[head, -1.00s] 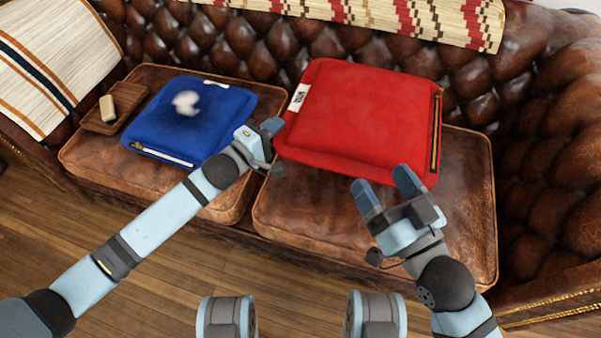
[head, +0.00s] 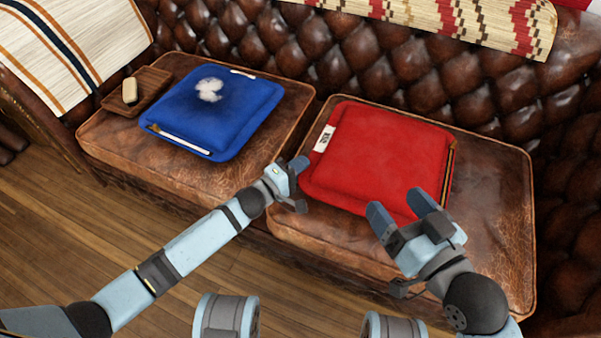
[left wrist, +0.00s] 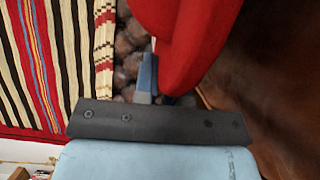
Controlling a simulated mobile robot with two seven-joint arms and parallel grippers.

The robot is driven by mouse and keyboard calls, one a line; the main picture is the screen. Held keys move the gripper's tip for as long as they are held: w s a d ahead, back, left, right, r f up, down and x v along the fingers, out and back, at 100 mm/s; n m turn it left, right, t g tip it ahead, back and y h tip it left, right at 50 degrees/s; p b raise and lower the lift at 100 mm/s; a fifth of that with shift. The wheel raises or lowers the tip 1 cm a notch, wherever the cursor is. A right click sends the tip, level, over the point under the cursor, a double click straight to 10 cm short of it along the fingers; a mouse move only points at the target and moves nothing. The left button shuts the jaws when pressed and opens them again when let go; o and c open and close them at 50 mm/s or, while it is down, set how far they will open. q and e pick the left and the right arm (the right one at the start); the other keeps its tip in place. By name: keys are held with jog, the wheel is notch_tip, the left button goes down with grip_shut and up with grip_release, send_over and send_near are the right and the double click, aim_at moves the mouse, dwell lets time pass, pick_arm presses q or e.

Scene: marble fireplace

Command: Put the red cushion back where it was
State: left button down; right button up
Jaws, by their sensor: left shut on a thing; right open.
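The red cushion (head: 384,152), with a white tag and a zip, lies flat on or just above the right seat (head: 495,215) of the brown leather sofa; I cannot tell if it fully rests there. My left gripper (head: 299,170) is shut on its left front corner. In the left wrist view the red cushion (left wrist: 190,35) hangs close by the finger (left wrist: 147,75), and the grip itself is partly hidden. My right gripper (head: 405,208) is open, its fingers at the cushion's front edge; I cannot tell if they touch it.
A blue cushion (head: 205,115) with a whitish patch lies on the left seat (head: 110,140). Beside it a wooden tray (head: 153,80) holds a pale block-like brush (head: 129,91). Patterned throws cover the left arm (head: 80,40) and backrest (head: 470,22). The right seat's right side is clear.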

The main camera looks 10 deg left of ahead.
pick_arm(q)
jog(key=shift+f, duration=0.95)
jog(key=shift+r, duration=0.1)
pick_arm(e)
jog(key=shift+w+d+f, duration=0.1)
jog(key=shift+w+f, duration=0.1)
jog(key=shift+w, duration=0.05)
pick_arm(q)
jog(key=c, duration=1.5)
grip_release()
jog(key=shift+f, duration=0.2)
jog(key=shift+c, duration=0.2)
jog(key=o, duration=0.3)
jog(key=shift+o, duration=0.2)
jog(key=shift+r, duration=0.15)
jog(key=p+v, duration=0.2)
jog(key=v, duration=0.4)
jog(key=shift+r, duration=0.2)
jog(key=p+v, duration=0.1)
jog(key=v, duration=0.5)
jog(key=shift+f+p, duration=0.1)
jog(key=shift+p, duration=0.3)
pick_arm(e)
jog(key=shift+m+t, duration=0.4)
jog(key=shift+t, duration=0.4)
jog(key=r, duration=0.4)
jog(key=shift+s+r, duration=0.15)
jog(key=shift+s, duration=0.15)
